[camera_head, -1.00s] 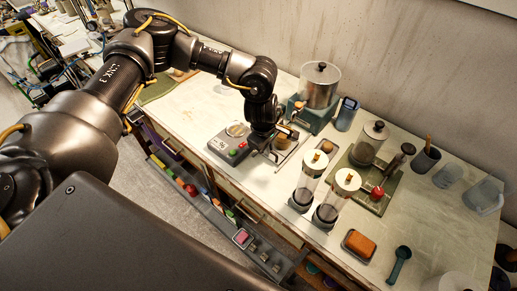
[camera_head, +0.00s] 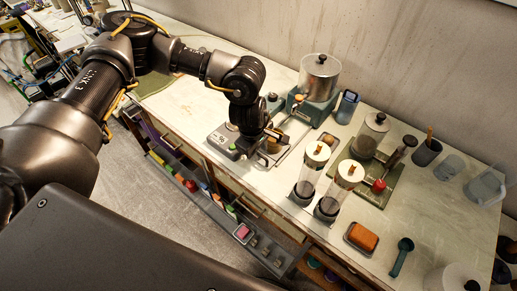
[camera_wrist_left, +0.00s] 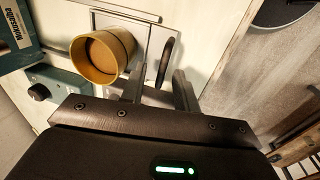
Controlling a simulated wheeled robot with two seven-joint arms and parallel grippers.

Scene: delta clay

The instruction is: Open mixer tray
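My left gripper (camera_head: 272,147) is low beside the tray. The wrist view shows the left gripper (camera_wrist_left: 159,84) open, its fingertips apart near the handle, whose end lines up with the gap. Contact cannot be told. My right gripper is not in view.
A grey button box (camera_head: 221,139) sits left of my gripper, partly hidden by it. Two clear canisters (camera_head: 308,172) stand to the right. An orange block on a tray (camera_head: 362,238) and a teal scoop (camera_head: 402,257) lie further right.

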